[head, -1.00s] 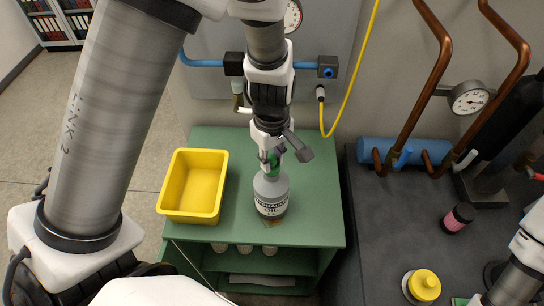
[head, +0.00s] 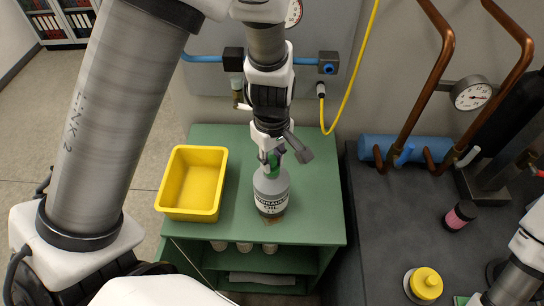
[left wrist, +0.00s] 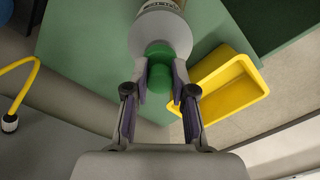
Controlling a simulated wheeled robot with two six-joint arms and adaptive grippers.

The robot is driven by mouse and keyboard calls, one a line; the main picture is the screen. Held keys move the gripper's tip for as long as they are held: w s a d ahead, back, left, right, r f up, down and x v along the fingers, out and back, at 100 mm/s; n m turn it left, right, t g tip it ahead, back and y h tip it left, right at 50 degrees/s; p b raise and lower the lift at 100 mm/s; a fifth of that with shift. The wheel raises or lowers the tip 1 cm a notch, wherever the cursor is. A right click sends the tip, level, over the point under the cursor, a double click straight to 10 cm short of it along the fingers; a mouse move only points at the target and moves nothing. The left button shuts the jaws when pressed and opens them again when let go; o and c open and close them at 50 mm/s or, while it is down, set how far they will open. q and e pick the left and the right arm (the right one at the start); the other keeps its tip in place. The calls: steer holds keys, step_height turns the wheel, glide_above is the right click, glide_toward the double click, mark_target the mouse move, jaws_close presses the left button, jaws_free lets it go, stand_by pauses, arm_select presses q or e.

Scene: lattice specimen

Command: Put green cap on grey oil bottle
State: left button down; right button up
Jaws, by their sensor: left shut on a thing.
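The grey oil bottle (head: 271,193) stands upright on the green table (head: 315,190) and carries a printed label. The green cap (left wrist: 160,77) is at the top of the bottle, between the fingers of my left gripper (left wrist: 160,97). In the head view the left gripper (head: 271,160) is directly above the bottle and shut on the cap. The cap appears in line with the bottle's neck; the fingers partly hide the contact, so I cannot tell whether it is seated. The bottle's shoulder (left wrist: 162,35) shows beyond the cap in the left wrist view. My right gripper is not in view.
A yellow bin (head: 193,184) stands left of the bottle on the table. A yellow hose (head: 352,80) hangs behind. The dark bench (head: 390,220) at right holds a pink-banded cylinder (head: 460,215) and a yellow round object (head: 426,284). The table's right part is clear.

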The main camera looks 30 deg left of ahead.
mark_target(272, 159)
arm_select(q)
steer(key=shift+f, duration=0.25)
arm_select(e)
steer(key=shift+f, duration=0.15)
arm_select(q)
steer(key=shift+c, duration=2)
jaws_free()
steer(key=shift+r, duration=0.15)
steer(key=shift+r+p, duration=0.75)
steer(key=shift+r, duration=0.6)
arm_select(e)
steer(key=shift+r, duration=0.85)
arm_select(q)
steer(key=shift+r, duration=0.25)
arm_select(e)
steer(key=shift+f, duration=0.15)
arm_select(q)
steer(key=shift+r, duration=0.8)
